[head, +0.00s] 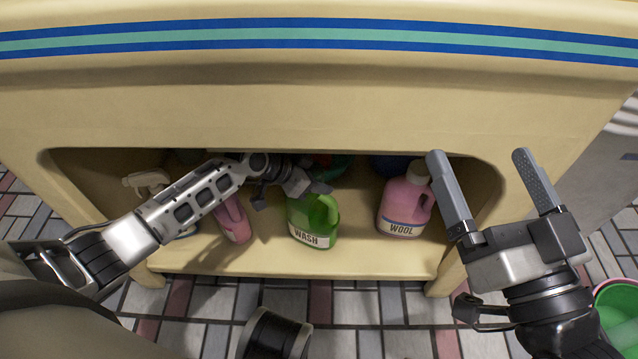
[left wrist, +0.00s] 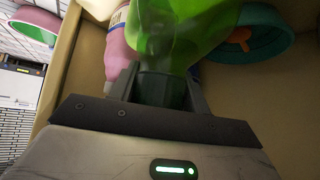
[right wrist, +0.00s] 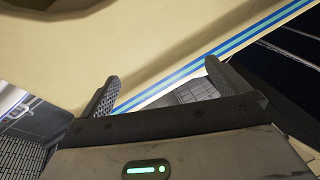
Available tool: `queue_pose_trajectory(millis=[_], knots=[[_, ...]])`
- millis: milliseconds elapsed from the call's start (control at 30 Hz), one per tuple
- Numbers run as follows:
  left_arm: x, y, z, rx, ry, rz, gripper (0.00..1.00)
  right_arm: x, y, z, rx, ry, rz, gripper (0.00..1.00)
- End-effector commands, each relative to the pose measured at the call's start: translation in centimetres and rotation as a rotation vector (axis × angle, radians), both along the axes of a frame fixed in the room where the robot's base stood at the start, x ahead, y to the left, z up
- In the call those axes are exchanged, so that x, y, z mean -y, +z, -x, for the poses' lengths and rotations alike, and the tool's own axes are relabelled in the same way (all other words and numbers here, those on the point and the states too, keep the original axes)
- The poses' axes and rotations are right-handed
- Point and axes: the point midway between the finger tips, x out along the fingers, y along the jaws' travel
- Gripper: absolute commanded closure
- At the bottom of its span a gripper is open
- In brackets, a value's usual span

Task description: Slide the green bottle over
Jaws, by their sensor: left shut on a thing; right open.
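The green bottle (head: 314,222), with a label reading WASH, stands on the cabinet's lower shelf near its front edge. It also fills the top middle of the left wrist view (left wrist: 180,30). My left gripper (head: 300,188) reaches into the cabinet from the left and is shut on the bottle's dark green cap and neck (left wrist: 162,88). My right gripper (head: 491,190) is open and empty, held in front of the cabinet's right side, apart from the bottle.
A pink WOOL bottle (head: 403,205) stands to the right of the green bottle. Another pink bottle (head: 233,220) lies or leans to the left. A teal round item (left wrist: 250,35) is behind. The shelf (head: 270,262) has bare room between the green and WOOL bottles.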

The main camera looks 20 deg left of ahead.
Motion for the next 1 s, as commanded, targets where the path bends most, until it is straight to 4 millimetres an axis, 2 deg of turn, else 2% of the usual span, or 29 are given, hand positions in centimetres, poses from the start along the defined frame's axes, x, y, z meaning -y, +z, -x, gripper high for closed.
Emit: queue_pose_trajectory(millis=[367, 400, 467, 833, 1000], knots=[[-0.3, 0.0, -0.2, 0.001, 0.001, -0.003, 0.92, 0.0, 0.4, 0.0, 0.028, 0.002, 0.010, 0.00], [-0.3, 0.0, -0.2, 0.002, 0.002, -0.003, 0.45, 0.0, 0.4, 0.0, 0.027, 0.002, 0.010, 0.00], [-0.3, 0.0, -0.2, 0.001, 0.001, -0.003, 0.29, 0.0, 0.3, 0.0, 0.026, 0.003, 0.010, 0.00], [-0.4, 0.4, 0.0, 0.000, 0.001, -0.002, 0.28, -0.1, 0.5, 0.0, 0.008, 0.008, 0.003, 0.00], [-1.4, 2.1, 1.1, 0.000, 0.002, -0.005, 0.28, -0.4, -2.1, 1.0, -0.228, 0.029, -0.059, 0.00]])
